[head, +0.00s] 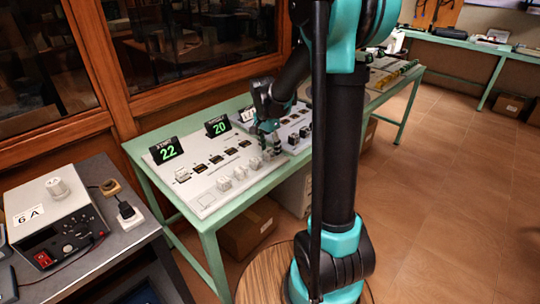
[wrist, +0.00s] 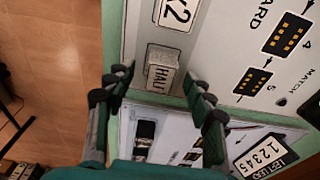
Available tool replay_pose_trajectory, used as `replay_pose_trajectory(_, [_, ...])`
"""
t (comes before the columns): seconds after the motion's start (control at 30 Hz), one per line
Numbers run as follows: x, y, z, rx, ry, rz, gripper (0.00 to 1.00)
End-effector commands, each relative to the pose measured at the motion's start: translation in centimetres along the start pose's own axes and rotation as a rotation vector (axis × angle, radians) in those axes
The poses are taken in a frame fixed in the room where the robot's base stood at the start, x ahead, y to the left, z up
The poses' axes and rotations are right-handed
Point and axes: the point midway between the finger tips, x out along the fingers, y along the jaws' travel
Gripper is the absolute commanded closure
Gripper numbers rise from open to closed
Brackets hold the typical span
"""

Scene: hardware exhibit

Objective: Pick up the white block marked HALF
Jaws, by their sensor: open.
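A white block (wrist: 161,70) with lettering that starts "HA" stands on the white panel in the wrist view; the end of the word is hard to read. My gripper (wrist: 160,84) is open, with one finger on each side of the picture and the block between and beyond the fingertips. I see no contact with the block. In the head view my gripper (head: 268,140) is low over the panel, near the right end of a row of white blocks (head: 240,173). I cannot read their markings there.
The white panel (head: 205,200) lies on a green table (head: 150,184) with black number signs (head: 166,150) at its back. A second panel (wrist: 170,125) with dark blocks adjoins it. A grey power unit (head: 55,222) stands on the left bench. Open floor (head: 440,190) is at the right.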

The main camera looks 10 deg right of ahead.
Motion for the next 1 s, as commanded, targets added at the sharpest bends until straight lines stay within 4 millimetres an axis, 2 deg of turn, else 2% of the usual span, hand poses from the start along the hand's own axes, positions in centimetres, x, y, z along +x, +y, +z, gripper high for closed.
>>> replay_pose_trajectory(0.13, [1.4,0.0,0.0,0.000,0.000,0.000,0.47])
replay_pose_trajectory(0.4, [1.7,0.0,0.0,0.000,0.000,0.000,0.47])
replay_pose_trajectory(0.83, [1.7,0.0,0.0,-0.001,0.000,0.000,0.98])
replay_pose_trajectory(1.0, [1.7,0.0,0.0,-0.001,0.000,0.000,0.98])
